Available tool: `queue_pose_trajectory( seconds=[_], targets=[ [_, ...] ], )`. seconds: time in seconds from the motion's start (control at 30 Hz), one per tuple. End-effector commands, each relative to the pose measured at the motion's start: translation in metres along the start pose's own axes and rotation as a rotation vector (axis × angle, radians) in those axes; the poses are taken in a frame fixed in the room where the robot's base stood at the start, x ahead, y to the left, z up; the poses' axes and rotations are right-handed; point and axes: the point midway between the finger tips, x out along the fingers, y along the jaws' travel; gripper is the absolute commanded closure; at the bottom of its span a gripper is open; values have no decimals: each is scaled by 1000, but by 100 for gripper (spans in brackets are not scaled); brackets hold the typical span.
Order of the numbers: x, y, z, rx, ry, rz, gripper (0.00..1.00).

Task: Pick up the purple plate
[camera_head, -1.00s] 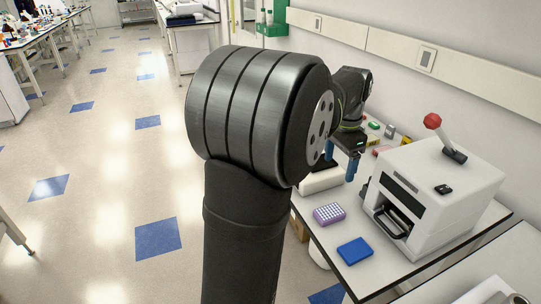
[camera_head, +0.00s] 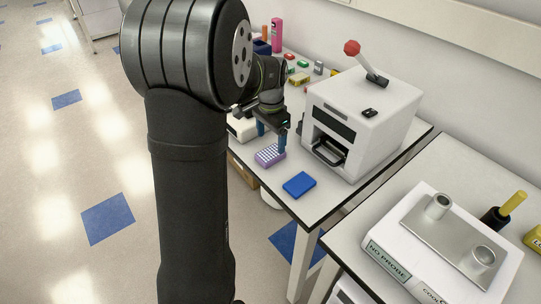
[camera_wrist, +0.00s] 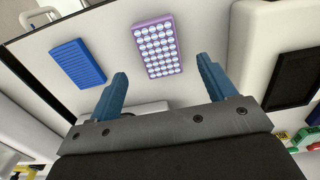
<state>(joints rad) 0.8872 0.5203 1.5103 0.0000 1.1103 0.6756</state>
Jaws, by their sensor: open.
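The purple plate (camera_head: 269,155) is a small block with rows of pale round wells. It lies flat on the white bench beside the blue plate. My gripper (camera_head: 271,141) has blue fingers and is just behind and above the purple plate in the head view. In the wrist view, the purple plate (camera_wrist: 157,47) lies ahead of my open, empty gripper (camera_wrist: 162,80), roughly centred between the two fingers and beyond their tips. No finger visibly touches it.
A blue plate (camera_head: 299,184) lies near the bench edge (camera_head: 322,212). A white thermal cycler (camera_head: 372,105) with a red-knobbed lever stands to the right. A white box (camera_head: 240,128) is behind my gripper. A NO PROBE device (camera_head: 425,262) stands on the nearer bench.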

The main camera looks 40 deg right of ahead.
Motion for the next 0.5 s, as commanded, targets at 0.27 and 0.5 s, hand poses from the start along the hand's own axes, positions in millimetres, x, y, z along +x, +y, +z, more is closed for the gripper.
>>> queue_pose_trajectory(
  seconds=[0.27, 0.5],
  targets=[
    [38, 1, 2, 0, -3, 2, 24],
    [52, 1, 2, 0, -1, 1, 24]
  ],
)
